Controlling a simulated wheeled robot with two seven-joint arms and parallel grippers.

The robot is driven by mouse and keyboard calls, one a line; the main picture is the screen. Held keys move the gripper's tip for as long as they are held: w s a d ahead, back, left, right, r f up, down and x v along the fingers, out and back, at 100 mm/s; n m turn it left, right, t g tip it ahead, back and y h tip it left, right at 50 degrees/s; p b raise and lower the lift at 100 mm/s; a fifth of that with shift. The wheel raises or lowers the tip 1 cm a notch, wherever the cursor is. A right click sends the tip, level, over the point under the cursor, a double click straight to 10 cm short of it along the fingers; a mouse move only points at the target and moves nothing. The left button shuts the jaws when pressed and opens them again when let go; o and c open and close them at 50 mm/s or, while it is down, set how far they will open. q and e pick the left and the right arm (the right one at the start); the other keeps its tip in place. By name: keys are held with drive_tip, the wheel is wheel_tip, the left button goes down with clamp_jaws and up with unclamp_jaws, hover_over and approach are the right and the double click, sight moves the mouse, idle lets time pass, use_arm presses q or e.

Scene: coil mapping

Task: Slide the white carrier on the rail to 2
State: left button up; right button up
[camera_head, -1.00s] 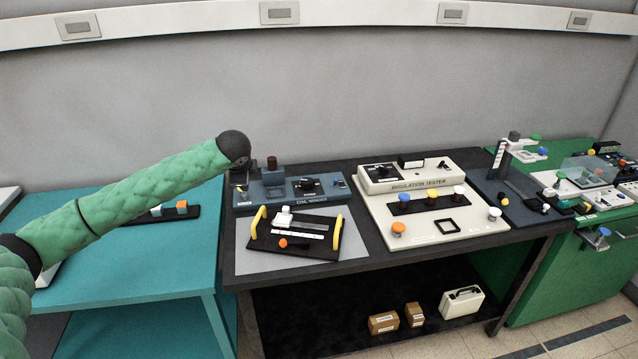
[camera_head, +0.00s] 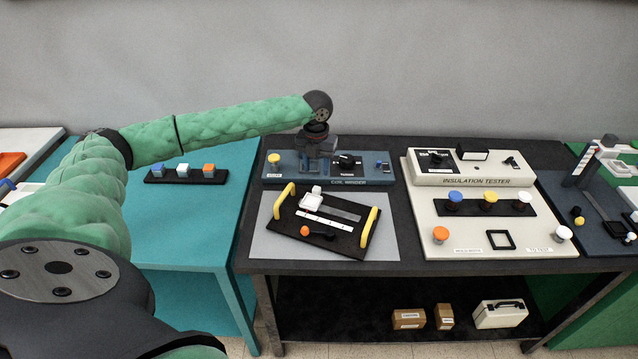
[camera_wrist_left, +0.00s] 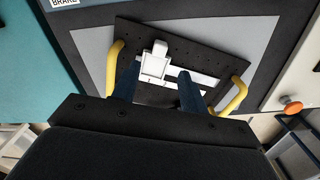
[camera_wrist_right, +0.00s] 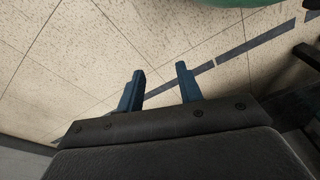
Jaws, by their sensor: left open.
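The white carrier (camera_head: 311,198) sits toward the left end of the rail (camera_head: 340,213) on a black board (camera_head: 290,227) with two yellow handles. A white numbered strip (camera_head: 325,220) runs along the rail; its numbers are too small to read. My left gripper (camera_head: 318,160) hangs above and behind the board, over the coil winder. In the left wrist view my left gripper (camera_wrist_left: 157,80) is open and empty, and the carrier (camera_wrist_left: 154,62) appears between its fingertips, apparently apart from them. My right gripper (camera_wrist_right: 160,72) is open and empty above the floor.
An orange knob (camera_head: 304,231) stands on the board in front of the strip. The coil winder (camera_head: 280,178) is behind the grey mat (camera_head: 265,242). The insulation tester (camera_head: 425,230) stands to the right. The teal table (camera_head: 190,230) is on the left, with three blocks.

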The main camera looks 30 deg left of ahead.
sight(317, 187)
use_arm(q)
drive_tip(key=shift+w+f+m, duration=0.35)
drive_tip(key=shift+f+m, duration=0.05)
drive_tip(key=shift+s+f+p, duration=0.25)
drive_tip(key=shift+f+p, duration=0.15)
drive_tip(key=shift+f, duration=0.15)
drive_tip(key=shift+f+p, duration=1)
drive_tip(key=shift+f, duration=2.15)
use_arm(e)
wheel_tip(317, 187, down, 6)
drive_tip(key=s+d, duration=0.2)
drive_tip(key=shift+r, duration=0.1)
use_arm(q)
clamp_jaws()
use_arm(e)
drive_tip(key=shift+d, duration=0.15)
